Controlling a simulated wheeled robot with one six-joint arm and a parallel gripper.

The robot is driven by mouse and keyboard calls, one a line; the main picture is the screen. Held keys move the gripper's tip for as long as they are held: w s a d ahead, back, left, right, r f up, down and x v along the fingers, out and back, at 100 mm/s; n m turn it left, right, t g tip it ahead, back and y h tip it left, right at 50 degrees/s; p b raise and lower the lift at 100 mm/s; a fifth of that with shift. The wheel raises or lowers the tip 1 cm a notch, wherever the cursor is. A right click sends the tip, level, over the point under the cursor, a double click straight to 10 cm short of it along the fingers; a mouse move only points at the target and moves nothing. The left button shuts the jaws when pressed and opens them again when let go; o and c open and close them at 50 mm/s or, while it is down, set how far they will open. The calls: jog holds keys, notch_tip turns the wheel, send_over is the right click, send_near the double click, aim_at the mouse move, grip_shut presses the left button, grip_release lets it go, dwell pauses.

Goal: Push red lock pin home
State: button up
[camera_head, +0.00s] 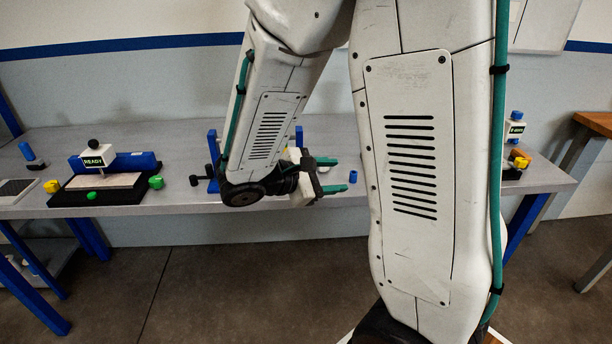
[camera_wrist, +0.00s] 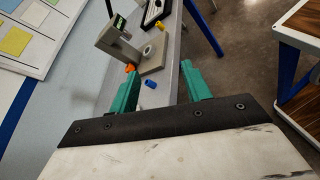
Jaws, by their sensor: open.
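My gripper (camera_head: 338,175) is open and empty, with its green fingers apart above the bench. In the wrist view my gripper (camera_wrist: 160,70) points along the bench toward a grey fixture (camera_wrist: 153,58) with a small screen. A small orange-red part (camera_wrist: 130,68) sits at the near left of that fixture, close to the left fingertip in the picture; I cannot tell whether it is the red lock pin. No clearly red pin shows in the head view, where my arm hides much of the bench.
A small blue cylinder (camera_head: 353,174) stands on the grey bench (camera_head: 300,208); a blue cylinder (camera_wrist: 151,84) also shows between the fingers in the wrist view. A black-based station (camera_head: 100,197) reading READY stands at left. Another station (camera_head: 514,145) stands at right. The floor in front is clear.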

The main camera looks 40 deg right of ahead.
jog(key=w+a+f+n+t+h, duration=0.2)
jog(key=w+a+f+n+t, duration=0.1)
jog(key=w+f+n+t, duration=0.7)
jog(key=shift+g, duration=0.5)
jog(key=x, duration=0.5)
jog(key=w+x, duration=0.1)
jog(key=x, duration=0.2)
jog(key=shift+a+r, duration=0.1)
jog(key=shift+r, duration=0.25)
